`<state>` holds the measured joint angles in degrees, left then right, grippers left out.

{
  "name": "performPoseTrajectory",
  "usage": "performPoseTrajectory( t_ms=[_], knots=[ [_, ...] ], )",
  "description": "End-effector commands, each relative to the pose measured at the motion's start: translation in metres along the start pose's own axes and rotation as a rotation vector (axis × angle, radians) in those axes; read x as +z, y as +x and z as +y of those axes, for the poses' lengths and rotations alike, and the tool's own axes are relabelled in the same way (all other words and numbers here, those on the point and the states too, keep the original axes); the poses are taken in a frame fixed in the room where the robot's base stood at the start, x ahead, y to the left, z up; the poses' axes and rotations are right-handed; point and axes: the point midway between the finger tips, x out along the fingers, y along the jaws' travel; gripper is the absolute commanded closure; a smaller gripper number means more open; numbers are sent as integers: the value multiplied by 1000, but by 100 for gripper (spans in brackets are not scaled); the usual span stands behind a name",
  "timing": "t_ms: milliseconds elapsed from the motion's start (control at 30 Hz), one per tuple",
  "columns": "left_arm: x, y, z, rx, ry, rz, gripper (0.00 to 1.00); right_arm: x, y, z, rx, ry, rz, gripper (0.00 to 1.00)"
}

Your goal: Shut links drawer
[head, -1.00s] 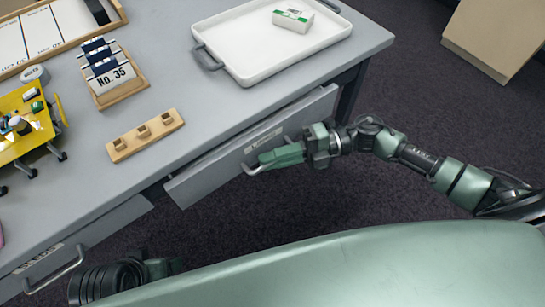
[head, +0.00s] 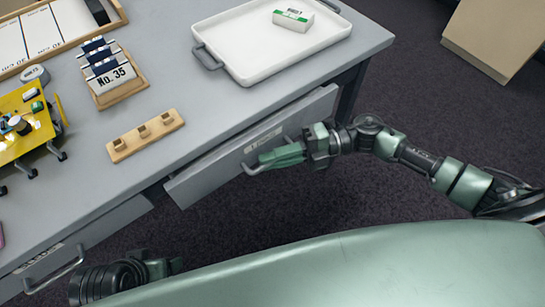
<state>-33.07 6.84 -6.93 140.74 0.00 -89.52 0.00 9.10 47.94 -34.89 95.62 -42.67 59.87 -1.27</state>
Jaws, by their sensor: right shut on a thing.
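The links drawer (head: 205,176) is a grey drawer in the front of the table, and its front stands out from the table edge. Its label is too small to read surely. My right gripper (head: 262,161) is at the drawer's metal handle (head: 250,170) and is shut on it. My left arm shows only in part at the bottom left; its fingertips cannot be made out.
Another drawer (head: 75,247) with a handle is at the lower left. On the grey table (head: 205,110) are a wooden block with sockets (head: 145,135), a card holder (head: 112,75), a yellow wheeled model (head: 22,128) and a white tray (head: 270,58) with a small box (head: 293,16).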

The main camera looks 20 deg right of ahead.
Motion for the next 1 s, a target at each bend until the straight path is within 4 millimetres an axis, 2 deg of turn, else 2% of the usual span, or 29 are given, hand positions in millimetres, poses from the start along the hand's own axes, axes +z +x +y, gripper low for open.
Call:
performPoseTrajectory(
  t_ms=[300,667,700,767,1000],
  knots=[
    [5,11,0,0,0,2,26,40,16,6,0,-3,-2,100],
    [4,8,0,0,0,8,26,46,18,10,0,-1,-7,100],
    [4,8,0,0,0,7,26,46,18,10,0,-1,-7,81],
    [4,8,0,0,0,6,26,45,18,10,0,-1,-6,68],
    [5,9,0,-1,0,4,26,44,18,10,1,-1,-3,68]
  ],
)
